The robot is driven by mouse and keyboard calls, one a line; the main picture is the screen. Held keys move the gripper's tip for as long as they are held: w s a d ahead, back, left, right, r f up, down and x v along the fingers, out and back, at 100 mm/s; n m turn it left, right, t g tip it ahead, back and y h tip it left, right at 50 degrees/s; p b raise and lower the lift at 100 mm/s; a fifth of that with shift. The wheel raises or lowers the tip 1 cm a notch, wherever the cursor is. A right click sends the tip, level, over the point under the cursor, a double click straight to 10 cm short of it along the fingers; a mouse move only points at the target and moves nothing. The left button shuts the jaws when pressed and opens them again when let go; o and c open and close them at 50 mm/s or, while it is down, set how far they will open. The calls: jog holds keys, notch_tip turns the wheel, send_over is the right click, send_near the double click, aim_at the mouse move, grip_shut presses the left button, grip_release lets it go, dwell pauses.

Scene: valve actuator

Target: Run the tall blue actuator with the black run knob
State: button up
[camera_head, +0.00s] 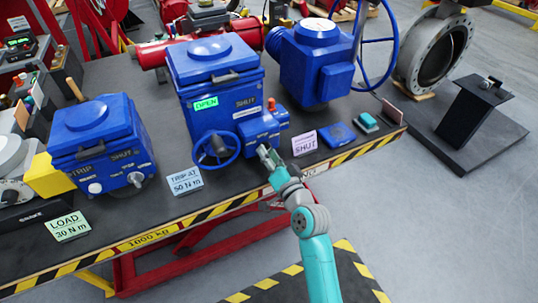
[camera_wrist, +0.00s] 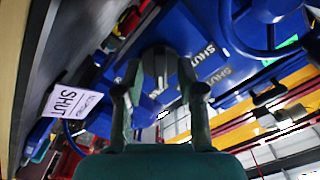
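The tall blue actuator (camera_head: 215,75) stands mid-bench, with a lit green OPEN display (camera_head: 206,103), a handwheel (camera_head: 215,150) and a small blue control box (camera_head: 258,128) at its lower right. An orange-red knob (camera_head: 271,103) sits on top of that box. My gripper (camera_head: 268,154) is at the box's front face. In the wrist view, my gripper (camera_wrist: 160,80) has its fingertips apart, around or just before a dark knob-like part (camera_wrist: 158,62) against blue housing. I cannot tell whether the fingers touch it. The black run knob is not clear in the head view.
A short blue actuator (camera_head: 100,145) stands left, another blue unit with a large handwheel (camera_head: 315,70) right. The floor at right front is clear.

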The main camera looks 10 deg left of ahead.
grip_shut()
jog(key=shift+n, duration=0.3)
jog(key=n, duration=0.4)
jog(key=shift+n, duration=2.1)
grip_release()
